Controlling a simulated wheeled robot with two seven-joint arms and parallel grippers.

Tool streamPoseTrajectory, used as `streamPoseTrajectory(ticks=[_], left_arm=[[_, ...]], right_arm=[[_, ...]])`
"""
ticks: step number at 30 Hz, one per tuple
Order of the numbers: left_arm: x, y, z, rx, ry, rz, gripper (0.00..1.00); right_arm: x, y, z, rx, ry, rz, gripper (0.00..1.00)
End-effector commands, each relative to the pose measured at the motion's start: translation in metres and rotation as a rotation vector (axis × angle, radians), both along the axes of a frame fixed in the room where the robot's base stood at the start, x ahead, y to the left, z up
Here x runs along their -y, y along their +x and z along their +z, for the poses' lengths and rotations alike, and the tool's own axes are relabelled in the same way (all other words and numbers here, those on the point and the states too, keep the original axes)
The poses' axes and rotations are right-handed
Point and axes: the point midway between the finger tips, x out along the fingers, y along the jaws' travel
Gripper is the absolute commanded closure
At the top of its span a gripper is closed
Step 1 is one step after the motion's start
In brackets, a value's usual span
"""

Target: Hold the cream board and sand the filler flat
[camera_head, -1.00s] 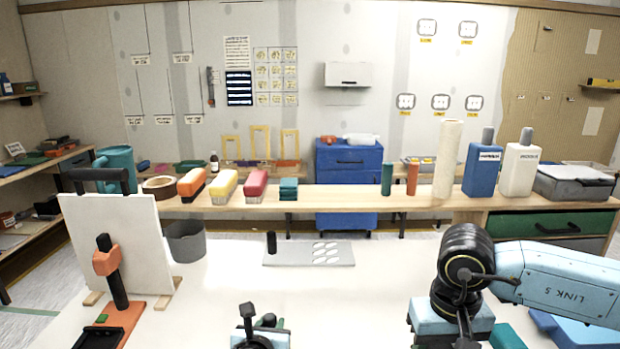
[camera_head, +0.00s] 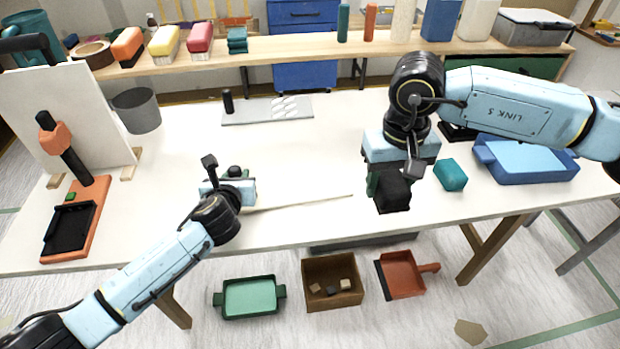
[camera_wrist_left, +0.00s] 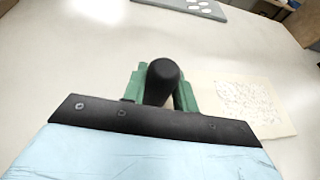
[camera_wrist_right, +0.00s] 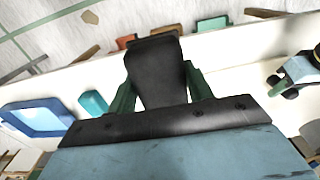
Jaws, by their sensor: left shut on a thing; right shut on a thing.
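The cream board (camera_head: 300,192) lies on the white table near the front edge, nearly the table's colour. Its rough pale filler patch (camera_wrist_left: 250,97) shows right of my left gripper in the left wrist view. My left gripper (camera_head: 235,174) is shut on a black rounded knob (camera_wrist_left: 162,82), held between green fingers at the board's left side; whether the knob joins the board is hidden. My right gripper (camera_head: 388,178) is shut on a black block (camera_head: 393,192), which also shows in the right wrist view (camera_wrist_right: 157,75). The block is right of the board, apart from it. Its underside is hidden.
A teal block (camera_head: 451,175) and blue tray (camera_head: 530,160) are right of my right gripper. A grey plate (camera_head: 265,112) lies at the back. An orange stand (camera_head: 85,215) and white panel (camera_head: 60,110) are left.

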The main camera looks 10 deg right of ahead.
Motion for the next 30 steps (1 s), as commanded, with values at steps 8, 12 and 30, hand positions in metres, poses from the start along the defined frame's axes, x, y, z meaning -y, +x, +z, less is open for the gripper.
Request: streamPoseTrajectory(ticks=[8, 12, 30], left_arm=[[-0.001, -0.002, -0.004, -0.008, 0.003, 0.000, 1.00], [-0.001, -0.002, -0.005, -0.008, 0.003, 0.000, 1.00], [0.000, -0.002, -0.006, -0.011, 0.003, 0.000, 1.00]], right_arm=[[0.000, 0.000, 0.000, 0.001, 0.000, 0.000, 0.73], [-0.003, 0.004, -0.001, 0.001, 0.001, -0.020, 0.73], [-0.102, 0.118, -0.028, -0.007, 0.017, -0.960, 0.73]])
